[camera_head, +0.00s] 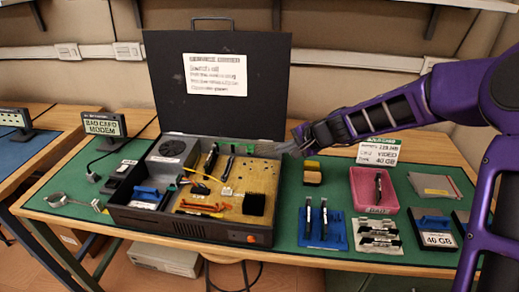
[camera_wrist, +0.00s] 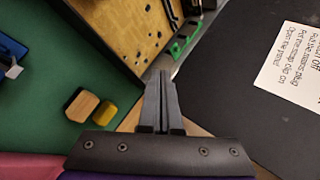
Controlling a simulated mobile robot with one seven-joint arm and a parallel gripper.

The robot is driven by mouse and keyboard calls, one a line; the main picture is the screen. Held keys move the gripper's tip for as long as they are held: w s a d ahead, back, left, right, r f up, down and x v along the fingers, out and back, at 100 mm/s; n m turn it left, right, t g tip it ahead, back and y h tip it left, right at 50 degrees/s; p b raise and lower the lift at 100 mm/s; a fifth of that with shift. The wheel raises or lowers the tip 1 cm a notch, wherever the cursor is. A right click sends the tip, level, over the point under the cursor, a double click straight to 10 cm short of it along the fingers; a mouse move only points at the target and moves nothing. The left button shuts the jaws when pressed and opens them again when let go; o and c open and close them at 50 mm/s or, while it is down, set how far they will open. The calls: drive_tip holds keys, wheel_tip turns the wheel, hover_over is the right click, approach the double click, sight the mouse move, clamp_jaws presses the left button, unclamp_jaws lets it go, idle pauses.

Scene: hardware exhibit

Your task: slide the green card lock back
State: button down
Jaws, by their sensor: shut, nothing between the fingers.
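The open computer case (camera_head: 190,226) stands on the green mat with its dark lid raised. Inside is a tan circuit board with cards and cables. A small green part, seemingly the card lock (camera_head: 250,149), sits near the case's back edge; it also shows in the wrist view (camera_wrist: 179,46), just beyond my fingertips. My gripper (camera_head: 284,150) is at the back right corner of the case. In the wrist view my gripper (camera_wrist: 162,76) is shut and empty, its fingers together over the metal rim.
The raised lid (camera_head: 215,100) stands close behind my gripper. To the right lie a wood-and-yellow block (camera_head: 312,173), a blue tray (camera_head: 334,240) with cards, and a pink tray (camera_head: 362,200). Green mat between these is bare.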

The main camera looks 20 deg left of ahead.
drive_tip(key=x, duration=1)
drive_tip(key=shift+a+f, duration=0.1)
drive_tip(key=shift+a, duration=0.05)
drive_tip(key=shift+w+a+r+p, duration=0.1)
drive_tip(key=shift+w+a+p, duration=0.2)
drive_tip(key=shift+a, duration=0.2)
drive_tip(key=shift+w+a+r+p, duration=0.1)
drive_tip(key=shift+w+a+p, duration=0.2)
drive_tip(key=shift+a, duration=0.2)
drive_tip(key=shift+w+a+f, duration=0.1)
drive_tip(key=shift+w+a, duration=0.25)
drive_tip(key=shift+a, duration=0.3)
drive_tip(key=shift+s+a, duration=0.15)
drive_tip(key=shift+a, duration=0.5)
drive_tip(key=shift+s+a, duration=0.2)
drive_tip(key=shift+a, duration=0.5)
drive_tip(key=shift+d, duration=0.1)
